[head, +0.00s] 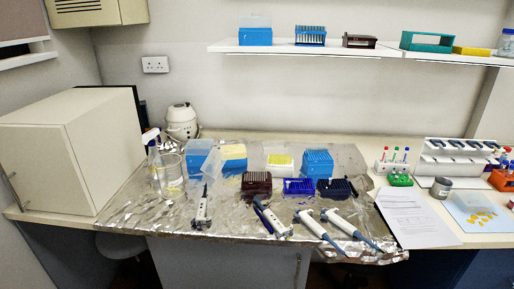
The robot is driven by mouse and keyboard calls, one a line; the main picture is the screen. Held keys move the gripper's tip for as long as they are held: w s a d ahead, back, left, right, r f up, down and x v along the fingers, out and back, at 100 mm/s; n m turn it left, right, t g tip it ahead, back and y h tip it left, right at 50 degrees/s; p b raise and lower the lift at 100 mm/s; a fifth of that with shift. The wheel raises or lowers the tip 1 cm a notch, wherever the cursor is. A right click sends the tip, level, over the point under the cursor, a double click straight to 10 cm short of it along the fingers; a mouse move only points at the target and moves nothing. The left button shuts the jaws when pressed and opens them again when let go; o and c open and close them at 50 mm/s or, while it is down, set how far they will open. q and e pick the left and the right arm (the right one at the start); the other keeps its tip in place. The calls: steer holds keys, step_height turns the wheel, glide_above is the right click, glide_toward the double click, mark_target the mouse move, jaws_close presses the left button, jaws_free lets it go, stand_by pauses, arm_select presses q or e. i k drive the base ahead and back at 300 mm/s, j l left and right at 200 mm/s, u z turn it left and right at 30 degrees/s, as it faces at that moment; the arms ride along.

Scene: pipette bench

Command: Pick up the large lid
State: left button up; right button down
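Neither of my grippers shows in the head view. A clear, bluish translucent lid (210,163) is tilted on the foil-covered bench, beside a blue tip box (233,158) at the left of the middle. I cannot tell from this view which of these is the large lid.
Several pipettes (322,232) lie along the front of the foil (160,215). Tip racks, a dark red one (256,184) and blue ones (316,163), stand behind them. A spray bottle (152,150) and beaker (170,172) stand left. Papers (415,217) lie right.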

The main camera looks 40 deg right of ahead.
mark_target(471, 201)
steer(key=z, duration=1.6)
